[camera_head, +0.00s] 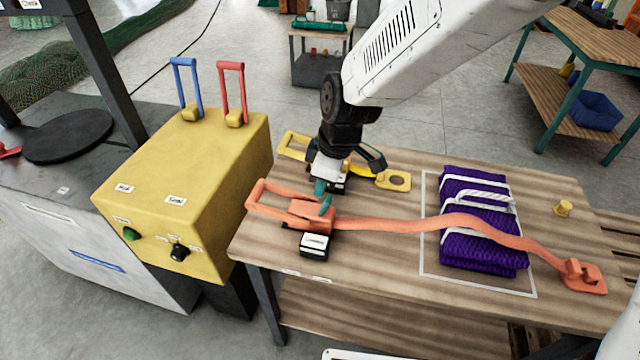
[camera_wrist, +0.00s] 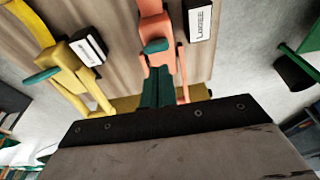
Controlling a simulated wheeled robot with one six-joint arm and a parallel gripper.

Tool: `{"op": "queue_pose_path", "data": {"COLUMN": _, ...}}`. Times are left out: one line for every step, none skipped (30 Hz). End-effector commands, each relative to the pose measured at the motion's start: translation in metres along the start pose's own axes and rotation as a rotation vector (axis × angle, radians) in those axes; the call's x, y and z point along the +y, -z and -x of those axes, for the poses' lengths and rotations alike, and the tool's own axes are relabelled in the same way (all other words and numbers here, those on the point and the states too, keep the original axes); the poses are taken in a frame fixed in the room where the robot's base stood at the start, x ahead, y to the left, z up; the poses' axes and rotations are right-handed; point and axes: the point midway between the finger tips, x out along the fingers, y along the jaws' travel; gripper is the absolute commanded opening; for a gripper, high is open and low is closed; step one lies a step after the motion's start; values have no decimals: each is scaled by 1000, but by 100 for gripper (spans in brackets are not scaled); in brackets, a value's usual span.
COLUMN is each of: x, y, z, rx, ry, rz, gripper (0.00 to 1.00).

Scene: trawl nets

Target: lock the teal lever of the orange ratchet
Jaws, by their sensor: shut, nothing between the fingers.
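The orange ratchet (camera_head: 308,213) lies at the left of the wooden table, its looped handle reaching left and its strap running right. It also shows in the wrist view (camera_wrist: 152,26). Its short teal lever (camera_head: 326,206) sticks up from the body and shows in the wrist view (camera_wrist: 157,46). My gripper (camera_head: 320,188) points down just above the ratchet, beside the lever. Its teal fingers (camera_wrist: 156,72) are shut and empty; the tips appear close to the lever, but I cannot tell whether they touch. A black block with a white label (camera_head: 314,245) sits beside the ratchet; in the wrist view it reads "Loose" (camera_wrist: 199,22).
A yellow ratchet (camera_head: 293,146) with its own teal lever (camera_wrist: 42,76) lies behind, partly hidden by my arm. The orange strap (camera_head: 400,223) crosses a folded purple net (camera_head: 480,255) to an orange end piece (camera_head: 584,276). A yellow control box (camera_head: 180,150) stands left.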

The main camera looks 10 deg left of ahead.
Motion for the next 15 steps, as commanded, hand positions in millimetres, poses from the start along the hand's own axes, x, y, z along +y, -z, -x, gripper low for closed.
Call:
{"op": "queue_pose_path", "data": {"x": 0, "y": 0, "z": 0, "rx": 0, "ry": 0, "rz": 0, "gripper": 0}}
{"op": "queue_pose_path", "data": {"x": 0, "y": 0, "z": 0, "rx": 0, "ry": 0, "rz": 0, "gripper": 0}}
{"op": "queue_pose_path", "data": {"x": 0, "y": 1, "z": 0, "rx": 0, "ry": 0, "rz": 0, "gripper": 0}}
{"op": "queue_pose_path", "data": {"x": 0, "y": 2, "z": 0, "rx": 0, "ry": 0, "rz": 0, "gripper": 0}}
{"op": "queue_pose_path", "data": {"x": 1, "y": 3, "z": 1, "rx": 0, "ry": -1, "rz": 0, "gripper": 0}}
{"op": "queue_pose_path", "data": {"x": 1, "y": 6, "z": 2, "rx": 0, "ry": -1, "rz": -1, "gripper": 0}}
{"op": "queue_pose_path", "data": {"x": 2, "y": 9, "z": 2, "rx": 1, "ry": -1, "rz": -2, "gripper": 0}}
{"op": "queue_pose_path", "data": {"x": 2, "y": 12, "z": 3, "rx": 1, "ry": -2, "rz": -3, "gripper": 0}}
{"op": "queue_pose_path", "data": {"x": 2, "y": 18, "z": 4, "rx": 1, "ry": -2, "rz": -4, "gripper": 0}}
{"op": "queue_pose_path", "data": {"x": 3, "y": 23, "z": 6, "rx": 1, "ry": -3, "rz": -6, "gripper": 0}}
{"op": "queue_pose_path", "data": {"x": 4, "y": 28, "z": 7, "rx": 2, "ry": -4, "rz": -7, "gripper": 0}}
{"op": "queue_pose_path", "data": {"x": 4, "y": 36, "z": 8, "rx": 1, "ry": -4, "rz": -11, "gripper": 0}}
{"op": "queue_pose_path", "data": {"x": 6, "y": 29, "z": 18, "rx": 3, "ry": -6, "rz": -15, "gripper": 0}}
{"op": "queue_pose_path", "data": {"x": 6, "y": 24, "z": 25, "rx": 3, "ry": -7, "rz": -16, "gripper": 0}}
{"op": "queue_pose_path", "data": {"x": 5, "y": 19, "z": 34, "rx": 3, "ry": -7, "rz": -16, "gripper": 0}}
